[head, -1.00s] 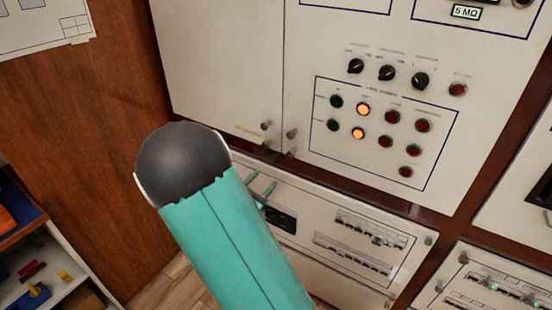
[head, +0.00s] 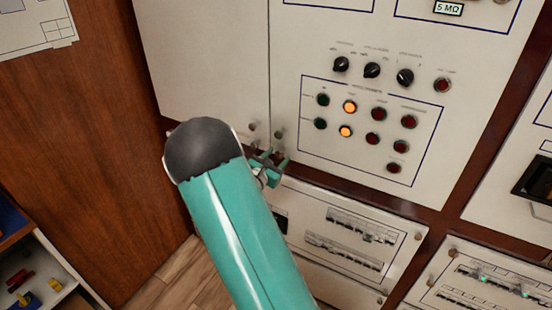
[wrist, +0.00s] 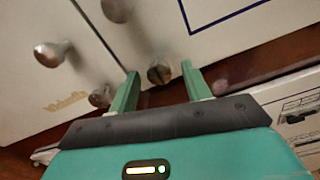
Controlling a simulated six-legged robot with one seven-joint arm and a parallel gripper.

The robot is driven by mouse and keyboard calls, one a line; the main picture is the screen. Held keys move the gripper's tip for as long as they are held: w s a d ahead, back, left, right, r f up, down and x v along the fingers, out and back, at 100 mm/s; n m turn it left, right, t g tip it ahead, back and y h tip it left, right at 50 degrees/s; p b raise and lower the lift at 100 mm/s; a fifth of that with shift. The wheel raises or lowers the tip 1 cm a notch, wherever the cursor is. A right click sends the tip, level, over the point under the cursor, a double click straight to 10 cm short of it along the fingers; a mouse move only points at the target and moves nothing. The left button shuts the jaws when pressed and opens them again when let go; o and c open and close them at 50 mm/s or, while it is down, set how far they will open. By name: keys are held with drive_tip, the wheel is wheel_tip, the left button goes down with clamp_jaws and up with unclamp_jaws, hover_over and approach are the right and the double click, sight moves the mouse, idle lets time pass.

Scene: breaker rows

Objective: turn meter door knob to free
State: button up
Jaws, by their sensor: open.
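Metal knobs sit on both sides of the seam between two cream cabinet doors. In the head view an upper left knob (head: 252,127) and an upper right knob (head: 278,133) show. In the wrist view there is a large round knob (wrist: 50,52) on the left, another (wrist: 116,9) at the top, a lower left one (wrist: 100,96) and a lower right slotted knob (wrist: 160,74). I cannot tell which is named the meter door knob. My gripper (head: 270,160) is open just below the knobs. Its fingers (wrist: 162,78) stand either side of the slotted knob in the picture; contact is not visible.
Right of the knobs is a panel with black selector knobs (head: 372,70) and several lamps, two lit orange (head: 349,107). A breaker panel (head: 345,240) lies below. A wooden wall (head: 90,150) and a shelf with tools (head: 30,280) are on the left.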

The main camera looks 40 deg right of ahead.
drive_tip(key=c, duration=1)
drive_tip(key=shift+n, duration=0.4)
drive_tip(key=n, duration=0.4)
drive_tip(key=shift+w, duration=0.1)
drive_tip(key=n, duration=1.3)
